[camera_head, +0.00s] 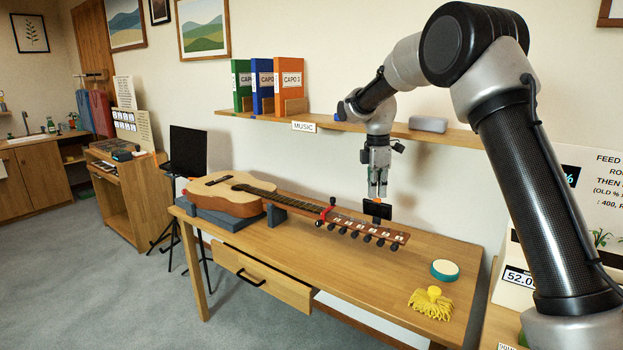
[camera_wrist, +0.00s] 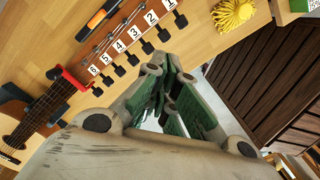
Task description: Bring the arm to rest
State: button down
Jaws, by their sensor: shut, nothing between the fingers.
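My arm reaches in from the right of the head view and bends down over the wooden table. My gripper (camera_head: 377,192) points down above the guitar's headstock end, beside a small black device. In the wrist view my gripper (camera_wrist: 172,95) is shut with nothing between its fingers. The guitar (camera_head: 232,195) lies on its back on the table, its body on a grey support and its neck on a dark rest. A red clip (camera_head: 326,210) sits on the neck near the headstock. Numbered labels (camera_wrist: 119,46) line the pegs in the wrist view.
The table (camera_head: 330,258) has a yellow mop-like item (camera_head: 430,303) and a round teal-rimmed pad (camera_head: 445,269) at its right. A wall shelf (camera_head: 345,127) with several binders and a grey case (camera_head: 428,124) runs close behind my arm.

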jog(key=s+d+r+m+t, duration=0.1)
jog(key=s+d+r+m, duration=0.2)
jog(key=s, duration=1.1)
jog(key=s+d+r+m+t, duration=0.2)
jog(key=s+d+m, duration=0.5)
jog(key=s, duration=0.6)
jog(key=s+d+r+m+t, duration=0.1)
jog(key=s+d+r+m, duration=0.3)
jog(key=s+m, duration=0.4)
jog(key=shift+s+d+r+y, duration=0.2)
jog(key=shift+s+d+y, duration=0.35)
jog(key=shift+s, duration=2.75)
